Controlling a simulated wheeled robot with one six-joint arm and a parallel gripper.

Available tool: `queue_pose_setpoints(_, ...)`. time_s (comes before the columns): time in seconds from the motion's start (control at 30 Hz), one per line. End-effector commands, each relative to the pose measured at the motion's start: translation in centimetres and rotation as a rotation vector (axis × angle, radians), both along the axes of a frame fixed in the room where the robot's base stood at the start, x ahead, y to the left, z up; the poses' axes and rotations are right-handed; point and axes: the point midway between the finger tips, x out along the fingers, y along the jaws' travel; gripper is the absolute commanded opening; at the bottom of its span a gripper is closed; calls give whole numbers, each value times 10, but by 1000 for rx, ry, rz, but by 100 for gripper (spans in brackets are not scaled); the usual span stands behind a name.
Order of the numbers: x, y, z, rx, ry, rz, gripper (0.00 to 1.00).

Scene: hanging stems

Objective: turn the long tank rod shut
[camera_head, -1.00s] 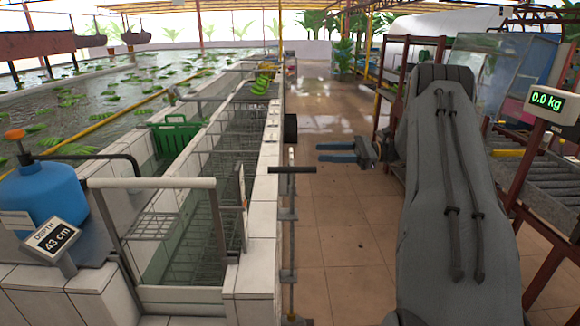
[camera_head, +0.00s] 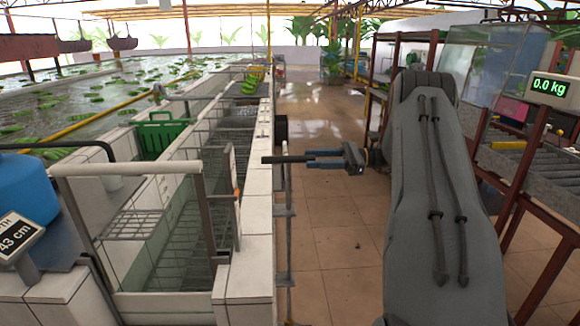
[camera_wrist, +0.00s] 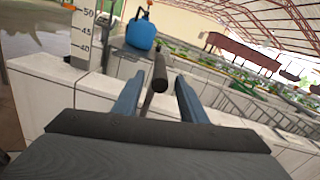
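The long tank rod (camera_head: 289,235) stands upright beside the white tiled tank wall. A dark crossbar handle (camera_head: 275,159) sits on its top. My gripper (camera_head: 310,158) points left at the height of the handle, at its right end. In the wrist view the handle (camera_wrist: 160,73) lies between the two blue fingers, near their tips, with gaps on both sides. The fingers are open and do not appear to touch it. The rod's lower end is not clear.
The tiled tank (camera_head: 245,262) with wire racks runs along the left. A depth display (camera_head: 17,238) reads 43 cm beside a blue container (camera_head: 22,190). A scale display (camera_head: 549,87) reads 0.0 kg at right.

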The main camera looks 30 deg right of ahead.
Motion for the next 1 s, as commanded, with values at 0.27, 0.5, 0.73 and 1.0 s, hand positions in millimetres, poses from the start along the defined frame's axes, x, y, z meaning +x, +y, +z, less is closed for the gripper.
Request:
queue_pose_setpoints(0.27,12,31,2,0,0,5,39)
queue_pose_setpoints(0.5,25,61,1,-1,0,3,39)
queue_pose_setpoints(0.73,30,72,0,0,-1,2,39)
queue_pose_setpoints(1.0,31,72,-1,0,0,1,30)
